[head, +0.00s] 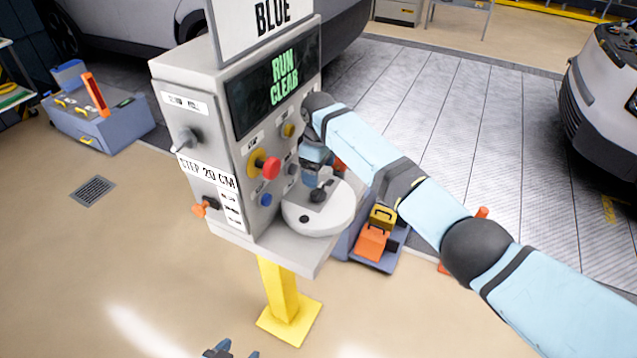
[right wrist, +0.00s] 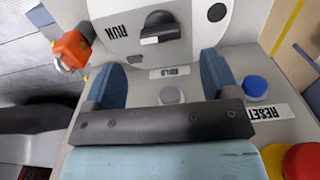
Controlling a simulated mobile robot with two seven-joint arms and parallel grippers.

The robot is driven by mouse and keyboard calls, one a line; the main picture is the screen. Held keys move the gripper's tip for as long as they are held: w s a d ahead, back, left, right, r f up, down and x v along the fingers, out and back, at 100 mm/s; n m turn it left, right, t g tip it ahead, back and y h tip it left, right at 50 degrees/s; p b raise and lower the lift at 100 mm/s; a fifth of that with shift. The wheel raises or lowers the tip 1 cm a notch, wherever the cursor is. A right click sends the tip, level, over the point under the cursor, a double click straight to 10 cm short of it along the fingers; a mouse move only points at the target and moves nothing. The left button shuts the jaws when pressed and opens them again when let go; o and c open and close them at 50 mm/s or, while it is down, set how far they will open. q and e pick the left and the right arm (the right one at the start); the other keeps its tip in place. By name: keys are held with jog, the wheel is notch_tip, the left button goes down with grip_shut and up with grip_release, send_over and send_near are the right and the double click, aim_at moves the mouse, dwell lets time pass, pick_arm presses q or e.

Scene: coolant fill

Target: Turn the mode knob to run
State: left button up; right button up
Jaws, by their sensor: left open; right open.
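The mode knob (head: 318,195) is a black knob on a round white plate at the right part of the console. In the right wrist view the knob (right wrist: 160,27) sits just beyond my fingertips, with a white mark at its lower left end. The word RUN is at its left and a partly covered label, seemingly IDLE, is below it. My right gripper (head: 316,172) is open over the panel; its fingers (right wrist: 160,65) are apart and I see nothing between them but the panel. My left gripper (head: 230,350) is open at the bottom edge, well away from the console.
The console screen (head: 280,80) reads RUN CLEAR. A red button (head: 271,167), a blue button (head: 266,200) and a grey button (right wrist: 171,95) are close by. An orange part (right wrist: 73,48) stands beside the white plate. A toolbox (head: 98,115) is on the floor at left.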

notch_tip(320, 180, up, 8)
jog(key=shift+f+b, duration=0.15)
jog(key=shift+b, duration=0.2)
jog(key=shift+f, duration=0.1)
